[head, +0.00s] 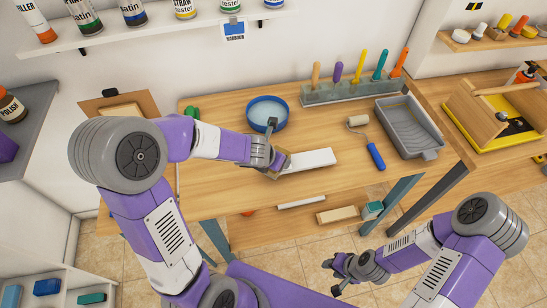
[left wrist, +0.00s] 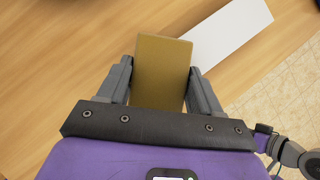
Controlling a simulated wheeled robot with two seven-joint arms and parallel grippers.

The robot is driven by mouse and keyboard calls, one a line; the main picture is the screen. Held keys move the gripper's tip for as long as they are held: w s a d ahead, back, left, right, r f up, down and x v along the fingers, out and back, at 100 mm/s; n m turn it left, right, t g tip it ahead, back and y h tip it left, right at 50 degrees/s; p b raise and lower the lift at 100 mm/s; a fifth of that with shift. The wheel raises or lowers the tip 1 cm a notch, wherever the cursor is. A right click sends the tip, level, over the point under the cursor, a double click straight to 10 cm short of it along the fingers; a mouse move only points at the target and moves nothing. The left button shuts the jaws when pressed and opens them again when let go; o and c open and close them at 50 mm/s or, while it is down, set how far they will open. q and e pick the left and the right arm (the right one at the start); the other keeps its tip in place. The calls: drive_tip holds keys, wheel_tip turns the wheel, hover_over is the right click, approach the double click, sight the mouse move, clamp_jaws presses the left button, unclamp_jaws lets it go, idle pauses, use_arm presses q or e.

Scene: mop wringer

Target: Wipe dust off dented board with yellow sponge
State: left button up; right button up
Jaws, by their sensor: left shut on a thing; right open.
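The board (head: 312,159) is a long white piece lying on the wooden workbench, right of my left gripper (head: 273,164). It also shows in the left wrist view (left wrist: 235,35), partly hidden behind the sponge. I cannot make out dust or dents on it. My left gripper is shut on the yellow sponge (left wrist: 162,72), a flat yellow-brown block between its two fingers. The sponge overlaps the board's near-left end in view; whether they touch, I cannot tell. My right gripper (head: 332,278) is open and empty, low in front of the bench.
A blue bowl (head: 267,113) stands behind my left gripper. A paint roller (head: 367,143) lies right of the board, beside a grey tray (head: 410,127). A rack of colored-handled tools (head: 350,91) stands at the back.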

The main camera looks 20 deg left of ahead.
use_arm(q)
drive_tip(key=shift+w+d+f, duration=0.1)
drive_tip(key=shift+w+d, duration=0.6)
drive_tip(key=shift+d, duration=0.35)
drive_tip(key=shift+w+d, duration=0.7)
drive_tip(key=shift+d, duration=0.35)
drive_tip(key=shift+s+a+f, duration=0.1)
drive_tip(key=shift+s+a, duration=0.45)
drive_tip(key=shift+a, duration=0.3)
drive_tip(key=shift+s+a+r, duration=0.1)
drive_tip(key=shift+s+a, duration=0.5)
drive_tip(key=shift+a, duration=0.25)
drive_tip(key=shift+s+a+f, duration=0.1)
drive_tip(key=shift+s+a, duration=0.45)
drive_tip(key=shift+a, duration=0.3)
wheel_tip(320, 180, up, 7)
drive_tip(key=p, duration=0.7)
drive_tip(key=shift+w, duration=0.15)
